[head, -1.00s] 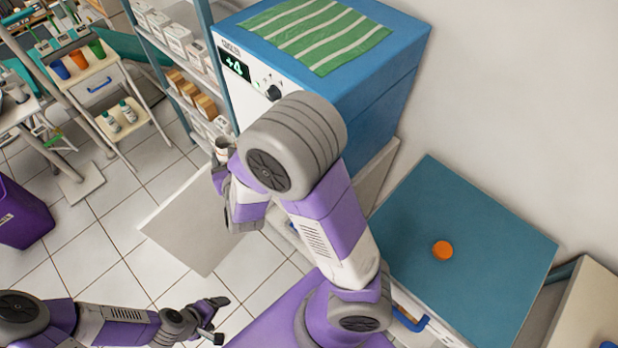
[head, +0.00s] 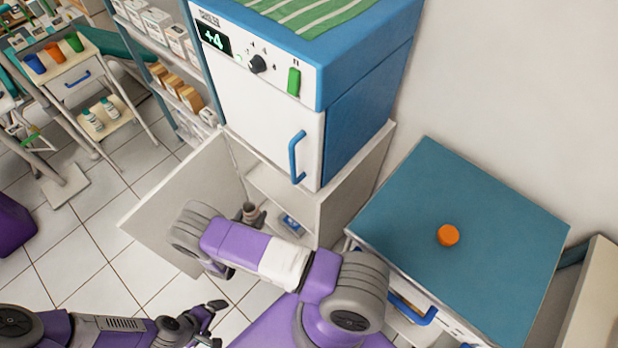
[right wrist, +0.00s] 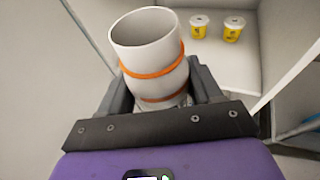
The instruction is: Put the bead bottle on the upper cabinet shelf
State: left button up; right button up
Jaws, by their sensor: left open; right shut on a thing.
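The bead bottle (right wrist: 150,55), a white open-topped cylinder with orange bands, is gripped by my right gripper (right wrist: 155,92) in the right wrist view. In the head view, my right gripper (head: 252,214) is at the open front of the white cabinet (head: 345,180), mostly hidden behind my arm. The cabinet's upper shelf (head: 282,192) shows beyond it. In the right wrist view, two small yellow tubs with white lids (right wrist: 215,30) stand on a white surface inside, beyond the bottle. My left gripper (head: 212,322) is open and empty above the floor at lower left.
The cabinet door (head: 180,215) stands open to the left. A blue and white appliance (head: 265,110) sits on the cabinet. A blue item (head: 292,225) lies on a lower level inside. A teal-topped unit (head: 460,270) with an orange lid (head: 448,235) is at right.

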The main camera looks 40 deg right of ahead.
jog(key=shift+s+d+f, duration=0.25)
jog(key=shift+f, duration=0.2)
jog(key=w+d+b, duration=0.2)
jog(key=d+b, duration=0.1)
jog(key=d, duration=1.7)
jog(key=shift+s+a+f+b, duration=0.15)
jog(key=shift+f+b, duration=0.75)
jog(key=shift+f, duration=0.95)
jog(key=shift+s+a+f+b, duration=0.1)
jog(key=shift+f+b, duration=0.8)
jog(key=shift+f, duration=0.9)
jog(key=shift+r, duration=0.1)
jog(key=o, duration=1.3)
